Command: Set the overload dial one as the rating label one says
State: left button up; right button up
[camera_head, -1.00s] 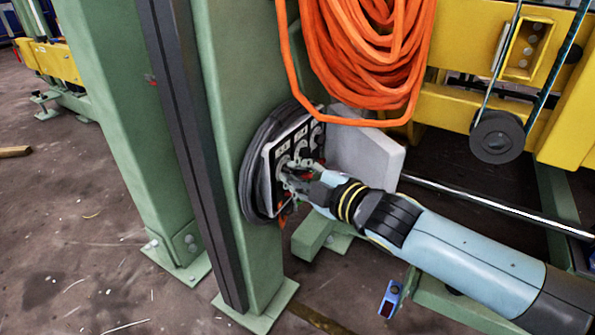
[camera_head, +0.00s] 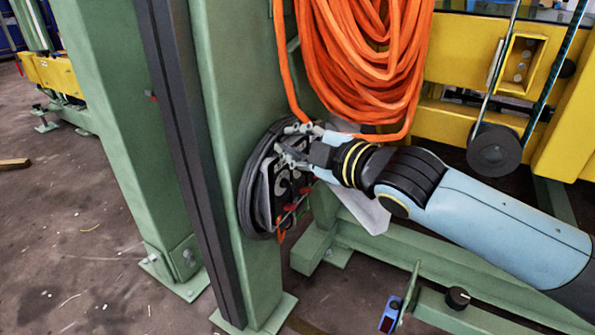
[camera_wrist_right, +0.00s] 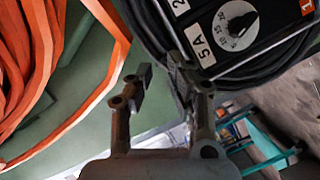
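The dark control panel (camera_head: 268,200) is on the green post in the head view, with round dials partly hidden by my right gripper. In the right wrist view a pale round dial (camera_wrist_right: 240,22) sits on the black panel face, with a printed scale around it including 10, 15 and 20. A white label (camera_wrist_right: 196,42) beside it reads 5A. An orange tag (camera_wrist_right: 307,6) with a 1 is at the right edge. My right gripper (camera_head: 297,140) is at the panel's upper part, its fingers (camera_wrist_right: 158,82) apart and empty. My left gripper is not in view.
Orange hose coils (camera_head: 365,60) hang just above and right of my right gripper. A green post (camera_head: 235,120) carries the panel. A grey plate (camera_head: 367,212) is below my right wrist. A yellow frame (camera_head: 480,50) stands at the right.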

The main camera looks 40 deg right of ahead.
jog(key=shift+r, duration=0.2)
jog(key=shift+o, duration=1.4)
jog(key=shift+a+m, duration=0.2)
jog(key=shift+m, duration=0.1)
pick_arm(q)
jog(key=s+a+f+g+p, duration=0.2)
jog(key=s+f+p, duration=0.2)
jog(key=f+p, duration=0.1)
pick_arm(e)
jog(key=m+g+y, duration=0.2)
jog(key=m, duration=0.3)
send_near(292, 187)
jog(key=shift+g, duration=0.3)
jog(key=b+x, duration=0.6)
jog(key=x, duration=0.1)
jog(key=shift+w+d, duration=0.1)
jog(key=shift+d, duration=0.05)
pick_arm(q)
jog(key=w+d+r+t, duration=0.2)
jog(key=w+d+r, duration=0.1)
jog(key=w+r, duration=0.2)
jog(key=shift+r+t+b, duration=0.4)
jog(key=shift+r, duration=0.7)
pick_arm(e)
jog(key=shift+w, duration=0.55)
